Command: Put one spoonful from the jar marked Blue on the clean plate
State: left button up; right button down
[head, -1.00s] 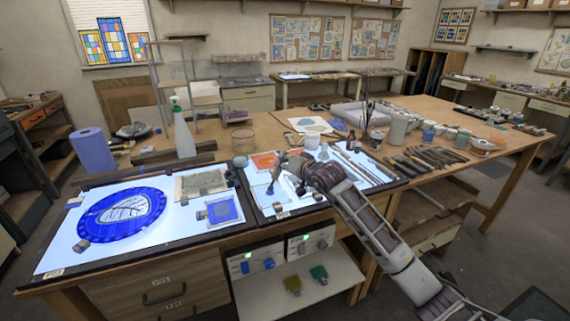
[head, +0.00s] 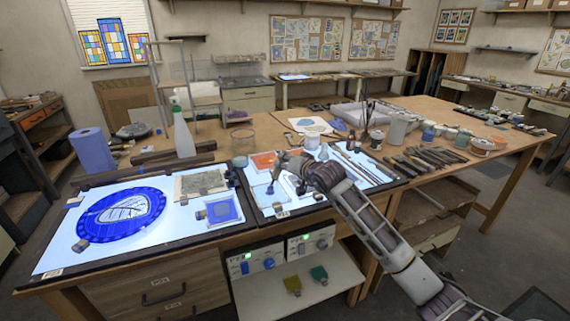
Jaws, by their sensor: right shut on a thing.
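My right gripper (head: 286,174) reaches in from the lower right, over the right lit panel (head: 252,203). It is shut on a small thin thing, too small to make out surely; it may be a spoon. A pale clear plate (head: 262,196) lies under and left of the fingers, with a small dark blue-grey spot showing over it. I cannot tell whether that spot lies on the plate or above it. Several jars stand behind and right of the gripper, among them a white jar (head: 312,140); their labels are too small to read. My left gripper is out of view.
A blue round glass piece (head: 95,222) and a blue square (head: 222,210) lie on the left lit panel. An orange square (head: 264,161) lies behind the gripper. A spray bottle (head: 183,136) and a blue roll (head: 92,152) stand at the back left. Brushes and tools lie to the right.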

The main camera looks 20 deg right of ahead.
jog(key=shift+f, duration=0.2)
dwell(0.9)
jog(key=shift+r, duration=0.15)
dwell(0.4)
notch_tip(320, 180, up, 2)
jog(key=shift+r, duration=0.1)
dwell(0.4)
dwell(0.3)
jog(key=shift+r+p, duration=0.6)
jog(key=shift+r, duration=1.45)
